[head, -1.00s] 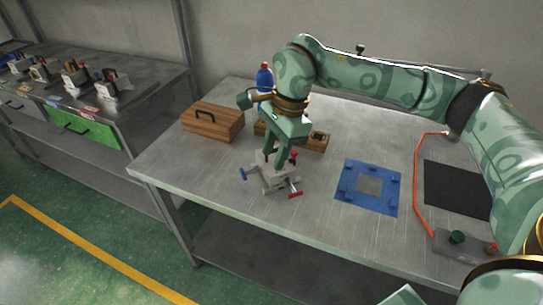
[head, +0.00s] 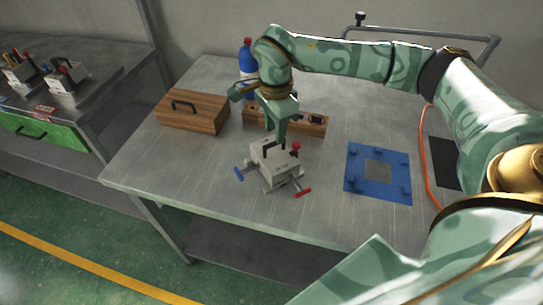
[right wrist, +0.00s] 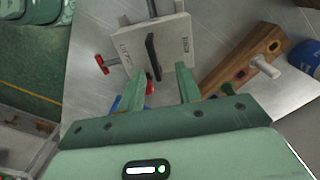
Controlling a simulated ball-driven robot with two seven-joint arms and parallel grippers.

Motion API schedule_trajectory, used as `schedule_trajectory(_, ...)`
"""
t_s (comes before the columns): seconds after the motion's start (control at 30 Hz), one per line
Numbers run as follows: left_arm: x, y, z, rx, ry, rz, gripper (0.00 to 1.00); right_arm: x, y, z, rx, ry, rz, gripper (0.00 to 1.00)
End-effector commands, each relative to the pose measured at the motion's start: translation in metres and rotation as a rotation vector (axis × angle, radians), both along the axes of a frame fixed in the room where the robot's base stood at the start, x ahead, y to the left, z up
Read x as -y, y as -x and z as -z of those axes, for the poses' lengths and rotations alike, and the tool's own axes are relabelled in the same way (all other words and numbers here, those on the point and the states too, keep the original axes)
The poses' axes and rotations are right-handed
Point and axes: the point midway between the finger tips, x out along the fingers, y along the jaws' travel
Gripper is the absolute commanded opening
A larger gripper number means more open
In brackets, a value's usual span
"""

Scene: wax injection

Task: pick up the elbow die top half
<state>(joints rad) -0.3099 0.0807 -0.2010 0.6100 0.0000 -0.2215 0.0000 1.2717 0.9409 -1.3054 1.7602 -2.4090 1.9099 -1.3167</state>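The elbow die (head: 278,172) is a pale grey block on the table, with a blue-ended lever at left, a red-ended lever at right and a red knob. A black handle (right wrist: 153,57) stands on its top half, which also shows in the right wrist view (right wrist: 173,42). My right gripper (head: 277,140) is above the die's back edge. In the right wrist view its fingers (right wrist: 161,70) are apart and empty, with the handle just beyond the tips, closer to the left finger. Whether a finger touches it I cannot tell. My left gripper is not in view.
A wooden box with a black handle (head: 194,111) stands left of the die. A wooden block with holes (head: 311,124) and a blue bottle (head: 246,57) are behind it. A blue square fixture (head: 376,186) lies to the right. The table's front is clear.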

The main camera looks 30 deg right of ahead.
Motion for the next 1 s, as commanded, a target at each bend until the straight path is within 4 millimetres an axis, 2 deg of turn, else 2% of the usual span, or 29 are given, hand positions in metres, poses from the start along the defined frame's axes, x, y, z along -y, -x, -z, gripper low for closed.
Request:
schedule_trajectory(0.03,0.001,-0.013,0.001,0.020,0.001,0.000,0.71,0.000,0.000,0.003,0.000,0.000,0.000,0.35)
schedule_trajectory(0.13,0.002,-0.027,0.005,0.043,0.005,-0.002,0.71,-0.002,0.001,0.014,-0.002,-0.001,0.000,0.35)
schedule_trajectory(0.3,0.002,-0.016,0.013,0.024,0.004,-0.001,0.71,-0.007,0.001,0.044,-0.002,-0.001,-0.001,0.35)
schedule_trajectory(0.4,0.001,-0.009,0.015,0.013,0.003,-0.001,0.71,-0.007,0.001,0.053,-0.001,-0.001,0.000,0.35)
schedule_trajectory(0.63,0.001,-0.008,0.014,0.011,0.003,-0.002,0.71,-0.006,0.001,0.054,0.002,0.000,0.000,0.35)
schedule_trajectory(0.67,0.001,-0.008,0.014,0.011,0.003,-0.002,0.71,-0.006,0.001,0.053,0.002,0.000,0.000,0.32)
schedule_trajectory(0.77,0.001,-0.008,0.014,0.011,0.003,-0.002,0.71,-0.006,0.001,0.053,0.001,0.000,0.000,0.04)
schedule_trajectory(0.8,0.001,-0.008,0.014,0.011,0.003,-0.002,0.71,-0.006,0.001,0.053,0.001,0.000,0.000,0.00)
schedule_trajectory(1.0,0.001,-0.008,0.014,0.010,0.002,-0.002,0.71,-0.006,0.001,0.053,0.001,0.000,0.000,0.00)
